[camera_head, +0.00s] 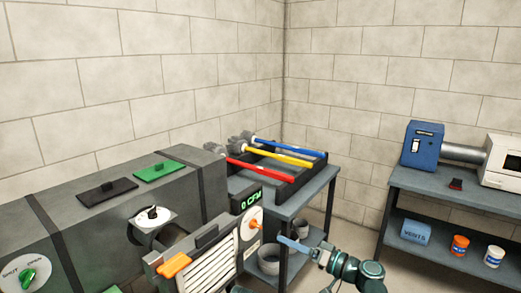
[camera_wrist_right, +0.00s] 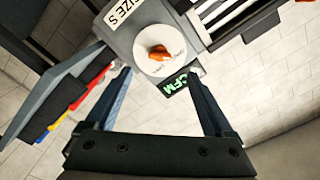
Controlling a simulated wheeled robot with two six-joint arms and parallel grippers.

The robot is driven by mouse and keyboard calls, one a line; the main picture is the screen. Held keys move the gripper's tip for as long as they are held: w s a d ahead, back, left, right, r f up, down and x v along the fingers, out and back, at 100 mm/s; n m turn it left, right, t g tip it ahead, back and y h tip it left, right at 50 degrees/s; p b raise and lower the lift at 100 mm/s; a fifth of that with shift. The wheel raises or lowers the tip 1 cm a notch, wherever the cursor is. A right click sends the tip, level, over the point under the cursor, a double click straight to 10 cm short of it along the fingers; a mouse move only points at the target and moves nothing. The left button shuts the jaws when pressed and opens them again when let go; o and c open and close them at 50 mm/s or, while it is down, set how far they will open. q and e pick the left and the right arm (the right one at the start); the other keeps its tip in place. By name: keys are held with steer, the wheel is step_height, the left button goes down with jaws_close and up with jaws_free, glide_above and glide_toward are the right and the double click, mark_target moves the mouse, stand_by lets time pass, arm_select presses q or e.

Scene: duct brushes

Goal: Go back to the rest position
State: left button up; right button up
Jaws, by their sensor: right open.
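My right gripper (camera_head: 284,240) is in the lower middle of the head view, in front of the grey duct unit. Its jaws are open, and in the right wrist view (camera_wrist_right: 160,72) nothing shows between the two blue fingers. Past the fingertips there is a white dial with an orange knob (camera_wrist_right: 158,52); the dial also shows in the head view (camera_head: 254,224), left of the gripper. I cannot tell the exact gap. Three brushes with red (camera_head: 262,170), yellow (camera_head: 270,158) and blue (camera_head: 290,147) handles lie in a dark rack on the grey table. My left gripper is not in view.
The long grey duct (camera_head: 110,225) fills the left, with a louvred grille (camera_head: 213,265) and a green display (camera_head: 251,201). Buckets (camera_head: 268,259) stand on the table's lower shelf. A workbench (camera_head: 450,203) at the right carries a blue blower (camera_head: 422,144). Floor shows between them.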

mark_target(258, 227)
steer(key=w+a, duration=0.2)
steer(key=a, duration=0.1)
steer(key=w+a+m, duration=0.1)
steer(key=w+a, duration=0.1)
steer(key=w+a+m, duration=0.1)
steer(key=w+a, duration=0.1)
steer(key=a, duration=0.1)
steer(key=shift+w+a+r, duration=0.1)
steer(key=shift+w+a, duration=0.05)
steer(key=shift+a, duration=0.2)
steer(key=m, duration=0.4)
steer(key=shift+r, duration=0.1)
steer(key=m, duration=0.8)
steer(key=shift+r+p, duration=0.15)
steer(key=shift+p, duration=0.15)
